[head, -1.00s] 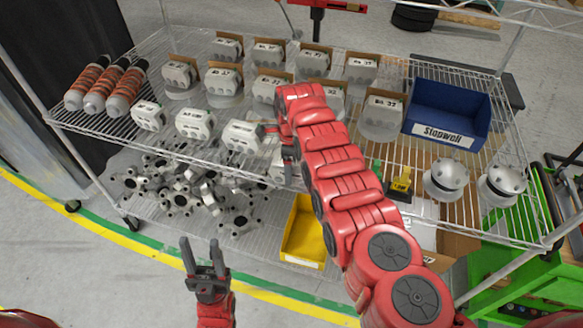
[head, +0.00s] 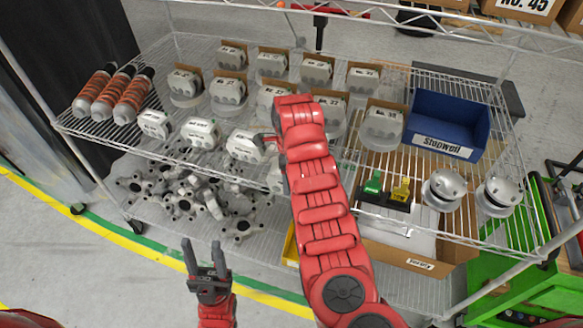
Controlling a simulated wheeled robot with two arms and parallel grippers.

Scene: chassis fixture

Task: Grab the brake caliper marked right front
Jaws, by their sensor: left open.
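Several grey-white brake calipers with small dark labels stand on the upper wire shelf. Three stand in the front row: a left one (head: 153,124), a middle one (head: 201,132) and a right one (head: 243,146). The labels are too small to read, so I cannot tell which is marked right front. My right gripper (head: 270,145) is at the right end of the right front-row caliper, mostly hidden by my red arm; I cannot tell whether it touches it. My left gripper (head: 206,262) is open and empty, low in front of the rack.
More calipers sit in cardboard boxes behind (head: 317,69). Metal hubs (head: 185,205) fill the lower shelf. My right arm crosses the rack's front.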

